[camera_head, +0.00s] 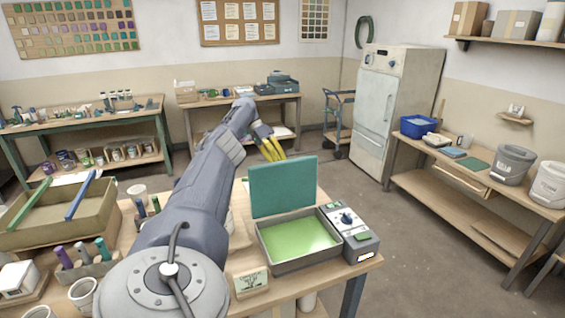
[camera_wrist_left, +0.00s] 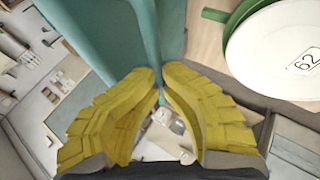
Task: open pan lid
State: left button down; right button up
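The grey rectangular pan (camera_head: 281,267) holds a flat bright green layer and sits on the near table. Its teal lid (camera_head: 283,187) stands upright at the back edge, so the pan is open. My left gripper (camera_head: 273,157), with yellow fingers, is behind the lid at its upper left, tips partly hidden by it. In the left wrist view the fingertips (camera_wrist_left: 160,80) are close together beside a teal panel (camera_wrist_left: 110,35) that looks like the lid. I see nothing clearly held, and contact cannot be told. My right gripper is not in view.
A grey control box (camera_head: 349,232) stands right of the pan, and a small label block (camera_head: 251,283) at its front left. A wooden-toned tray (camera_head: 25,232) and glaze tools fill the left. A white round top marked 62 (camera_wrist_left: 285,48) is near the fingers in the wrist view.

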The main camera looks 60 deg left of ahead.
pick_arm(q)
jog(key=shift+s+f, duration=0.2)
jog(key=shift+f, duration=0.45)
jog(key=c, duration=1.7)
grip_release()
jog(key=shift+s+a, duration=0.15)
jog(key=shift+a, duration=0.05)
jog(key=shift+o, duration=1.2)
jog(key=shift+d+r, duration=0.1)
jog(key=shift+r, duration=0.15)
notch_tip(320, 180, up, 10)
